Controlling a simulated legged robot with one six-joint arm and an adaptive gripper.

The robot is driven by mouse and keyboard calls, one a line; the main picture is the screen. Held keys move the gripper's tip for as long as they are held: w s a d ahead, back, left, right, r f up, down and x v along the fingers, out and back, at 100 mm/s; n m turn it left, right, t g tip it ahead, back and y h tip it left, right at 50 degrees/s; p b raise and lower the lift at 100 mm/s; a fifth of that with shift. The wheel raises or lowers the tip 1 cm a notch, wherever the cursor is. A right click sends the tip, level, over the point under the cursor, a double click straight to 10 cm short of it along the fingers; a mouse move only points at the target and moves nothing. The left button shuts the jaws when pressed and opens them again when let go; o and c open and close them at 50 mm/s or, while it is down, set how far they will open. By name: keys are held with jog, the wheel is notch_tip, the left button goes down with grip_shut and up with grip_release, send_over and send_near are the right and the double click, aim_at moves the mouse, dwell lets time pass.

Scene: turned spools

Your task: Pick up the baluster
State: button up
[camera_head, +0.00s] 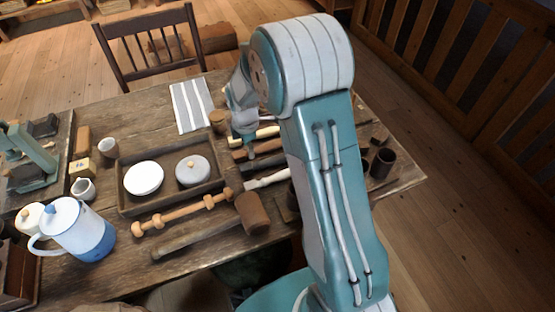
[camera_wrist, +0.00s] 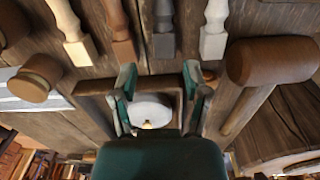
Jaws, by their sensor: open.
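Several turned balusters with square ends lie side by side at the top of the wrist view: a pale one (camera_wrist: 72,35), a reddish-brown one (camera_wrist: 121,35), a dark grey one (camera_wrist: 164,35) and a whitish one (camera_wrist: 214,35). Their far ends are cut off by the frame. In the head view, my arm partly covers the pale one (camera_head: 240,132) and the whitish one (camera_head: 266,180). My gripper (camera_wrist: 158,78) is open and empty, its fingers apart below the brown and grey balusters' ends in the wrist picture. In the head view the fingertips are hard to make out.
A wooden tray (camera_head: 131,206) holds a white dish and a lidded grey dish. A mallet (camera_head: 252,211) and a beaded rod (camera_head: 182,213) lie in front of it. A brown wooden cylinder (camera_wrist: 36,77) stands near the striped cloth (camera_head: 192,105). A dark cup (camera_head: 382,163) stands at right.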

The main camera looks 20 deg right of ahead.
aim_at(251, 165)
jog(key=f, duration=0.4)
jog(key=shift+a+f, duration=0.1)
jog(key=shift+a, duration=0.1)
jog(key=f, duration=0.4)
jog(key=shift+s+d+f, duration=0.2)
jog(key=shift+f, duration=0.15)
grip_shut()
